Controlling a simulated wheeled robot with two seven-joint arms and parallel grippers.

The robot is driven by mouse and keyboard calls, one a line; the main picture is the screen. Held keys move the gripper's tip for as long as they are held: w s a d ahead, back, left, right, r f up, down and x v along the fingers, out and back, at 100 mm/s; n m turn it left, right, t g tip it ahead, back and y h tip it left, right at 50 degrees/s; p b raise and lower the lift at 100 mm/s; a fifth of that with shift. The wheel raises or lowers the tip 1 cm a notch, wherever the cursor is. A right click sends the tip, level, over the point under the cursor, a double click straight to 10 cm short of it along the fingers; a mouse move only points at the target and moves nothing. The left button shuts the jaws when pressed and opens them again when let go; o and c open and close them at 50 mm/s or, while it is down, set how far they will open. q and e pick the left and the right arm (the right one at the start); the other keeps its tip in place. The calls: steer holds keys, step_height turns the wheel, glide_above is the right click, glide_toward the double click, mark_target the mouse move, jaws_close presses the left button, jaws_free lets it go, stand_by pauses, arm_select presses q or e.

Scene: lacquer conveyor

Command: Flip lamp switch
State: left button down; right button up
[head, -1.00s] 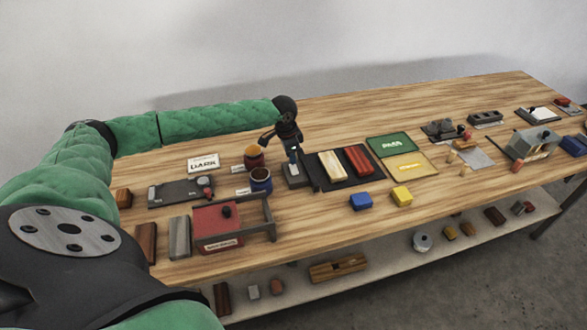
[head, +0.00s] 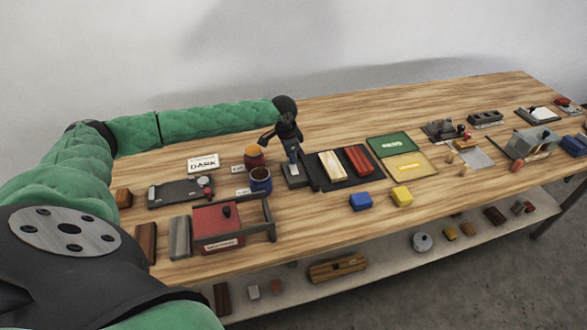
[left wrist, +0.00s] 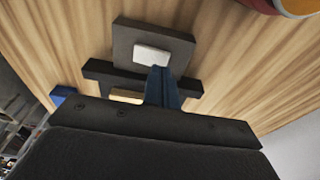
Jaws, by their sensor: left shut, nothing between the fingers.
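The switch is a dark square block with a pale rocker plate (left wrist: 150,54) in the left wrist view. In the head view its dark base (head: 296,182) stands beside the black mat, partly hidden by my gripper. My left gripper (head: 294,160) points down over it, shut and empty. In the left wrist view the closed blue fingertips (left wrist: 161,72) are at the lower right edge of the pale plate; whether they touch it I cannot tell. My right gripper is not in view.
Red and pale wood blocks lie on a black mat (head: 322,184) right of the switch. An orange-topped pot (head: 254,157) and blue pot (head: 261,180) stand to the left. A DARK sign (head: 203,163) and red box (head: 217,225) are further left. Bare wood lies behind.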

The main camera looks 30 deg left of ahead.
arm_select(q)
steer(key=shift+f, duration=0.55)
stand_by(0.4)
